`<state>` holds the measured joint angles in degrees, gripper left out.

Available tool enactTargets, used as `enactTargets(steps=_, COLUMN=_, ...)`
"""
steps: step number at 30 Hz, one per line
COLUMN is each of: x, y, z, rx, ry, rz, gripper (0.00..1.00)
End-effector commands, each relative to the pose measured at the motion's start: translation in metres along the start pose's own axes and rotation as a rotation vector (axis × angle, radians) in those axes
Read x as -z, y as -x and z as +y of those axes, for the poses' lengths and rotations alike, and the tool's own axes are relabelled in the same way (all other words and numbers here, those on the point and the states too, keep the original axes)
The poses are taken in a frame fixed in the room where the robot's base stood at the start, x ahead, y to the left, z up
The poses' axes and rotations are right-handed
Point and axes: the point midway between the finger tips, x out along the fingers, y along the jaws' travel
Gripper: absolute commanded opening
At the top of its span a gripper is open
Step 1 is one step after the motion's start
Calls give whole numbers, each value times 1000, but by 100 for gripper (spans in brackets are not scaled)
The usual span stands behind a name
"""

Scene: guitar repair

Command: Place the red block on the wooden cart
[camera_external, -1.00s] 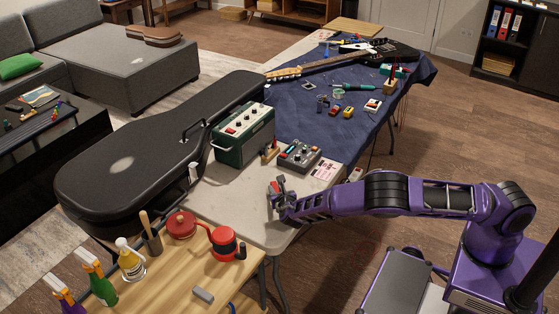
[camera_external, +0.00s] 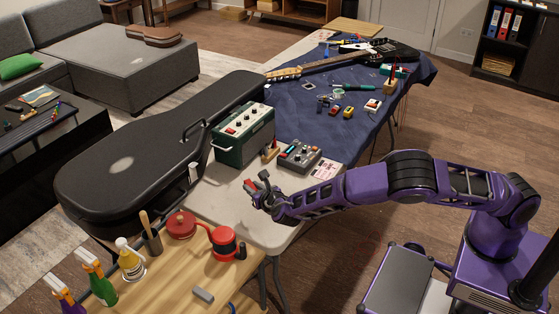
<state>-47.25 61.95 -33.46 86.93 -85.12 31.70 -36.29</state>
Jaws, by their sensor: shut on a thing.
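My gripper (camera_external: 257,189) is above the near end of the long white table (camera_external: 214,196), at the end of my purple arm. It is shut on a small red block (camera_external: 249,187), which is partly hidden by the fingers. The wooden cart (camera_external: 165,284) stands at the lower left, against or close to the near end of the white table. Its light wood top is below and to the left of my gripper.
Bare wood lies in the middle.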

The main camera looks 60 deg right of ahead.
Motion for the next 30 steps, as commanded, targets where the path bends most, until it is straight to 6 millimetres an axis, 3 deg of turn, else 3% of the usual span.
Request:
enactTargets(steps=1, x=1, y=18, z=26, rx=-57, ry=23, rz=-1, gripper=0)
enactTargets(steps=6, x=18, y=68, z=92, rx=-218, ry=89, rz=-1, gripper=0)
enactTargets(steps=15, x=49, y=153, z=176, rx=-446, ry=180, rz=6, gripper=0)
enactTargets(steps=22, x=64, y=187, z=202, rx=-529, ry=216, rz=9, gripper=0)
enactTargets(steps=30, x=108, y=174, z=205, rx=-539, ry=223, rz=11, gripper=0)
